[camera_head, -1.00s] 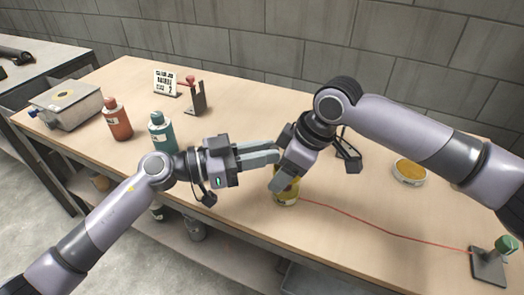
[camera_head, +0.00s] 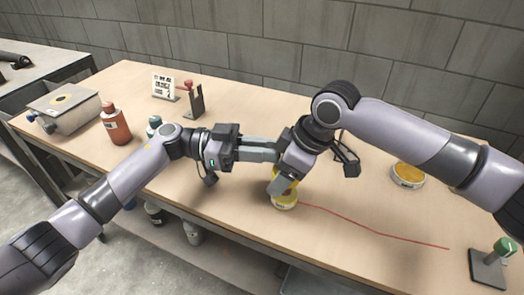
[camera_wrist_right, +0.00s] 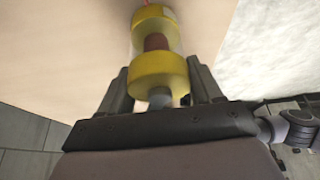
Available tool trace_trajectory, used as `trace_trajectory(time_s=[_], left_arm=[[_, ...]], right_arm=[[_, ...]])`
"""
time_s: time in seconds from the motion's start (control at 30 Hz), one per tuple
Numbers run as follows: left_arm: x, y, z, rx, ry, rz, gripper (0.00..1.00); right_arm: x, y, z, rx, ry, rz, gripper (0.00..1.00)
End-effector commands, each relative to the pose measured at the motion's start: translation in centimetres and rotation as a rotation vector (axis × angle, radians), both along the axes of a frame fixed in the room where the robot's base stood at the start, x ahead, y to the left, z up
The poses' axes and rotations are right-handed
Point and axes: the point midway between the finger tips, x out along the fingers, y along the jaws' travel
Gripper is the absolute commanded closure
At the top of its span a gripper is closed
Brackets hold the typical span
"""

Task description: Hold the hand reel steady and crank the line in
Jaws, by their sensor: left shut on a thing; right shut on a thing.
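The yellow hand reel (camera_head: 285,199) stands on the table below my right gripper (camera_head: 278,187). In the right wrist view the reel (camera_wrist_right: 160,72) shows two yellow flanges, a reddish-brown core and a grey stub, with my right gripper's fingers (camera_wrist_right: 160,90) on both sides of the near flange. My left gripper (camera_head: 276,152) reaches in level from the left and is shut. Its fingertips pass behind my right gripper, so the crank part it holds is hidden. The red line (camera_head: 370,230) runs from the reel across the table and ends short of the green-topped post (camera_head: 490,262).
A yellow-topped round tin (camera_head: 408,173) lies at the right. At the left are a red bottle (camera_head: 115,125), a teal bottle (camera_head: 153,124), a grey box (camera_head: 62,106), a sign card (camera_head: 164,87) and a red-topped stand (camera_head: 195,100). The table's middle right is mostly clear.

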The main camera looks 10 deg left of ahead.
Motion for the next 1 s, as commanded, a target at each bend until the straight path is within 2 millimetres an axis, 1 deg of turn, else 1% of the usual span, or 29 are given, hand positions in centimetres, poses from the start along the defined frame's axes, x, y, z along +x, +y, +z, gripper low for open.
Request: trace_trajectory(time_s=[0.2, 0.5, 1.0], left_arm=[[0.57, -0.32, -0.19, 0.005, 0.002, -0.105, 1.00], [1.06, -0.64, -0.28, 0.005, 0.002, -0.216, 1.00], [1.18, -0.68, -0.25, 0.005, 0.002, -0.283, 1.00]], right_arm=[[0.00, 0.14, 0.19, 0.006, -0.002, 0.002, 0.71], [-0.02, 0.18, 0.22, 0.007, -0.003, 0.003, 0.71], [-0.02, 0.21, 0.25, 0.007, -0.003, 0.003, 0.71]])
